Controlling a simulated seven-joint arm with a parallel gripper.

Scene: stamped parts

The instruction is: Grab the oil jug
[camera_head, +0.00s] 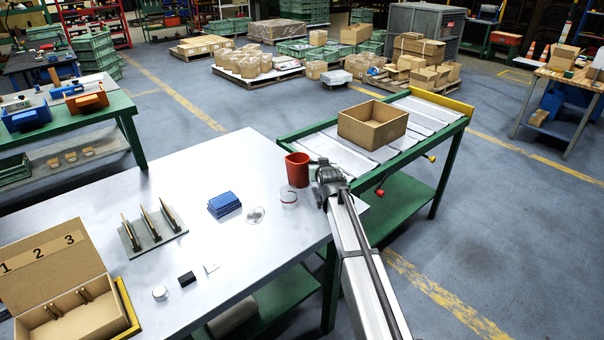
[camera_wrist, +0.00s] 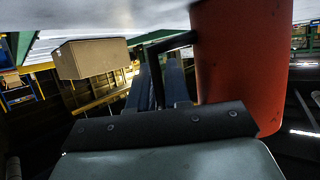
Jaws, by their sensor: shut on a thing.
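The oil jug (camera_head: 297,169) is a red, open-topped jug at the right end of the grey table, near its edge. In the wrist view the red jug (camera_wrist: 240,65) fills the right side, and its dark handle (camera_wrist: 172,42) reaches left to the fingers. My gripper (camera_head: 321,174) is just right of the jug. In the wrist view my gripper (camera_wrist: 164,82) is shut on the handle, with the jug's body beside the fingers. The exact contact on the handle is partly hidden.
A glass jar (camera_head: 288,198) stands close in front of the jug. A blue block (camera_head: 225,204) and a metal rack (camera_head: 152,233) lie farther left. An open cardboard box (camera_head: 372,125) sits on the green-framed conveyor behind; it also shows in the wrist view (camera_wrist: 92,58).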

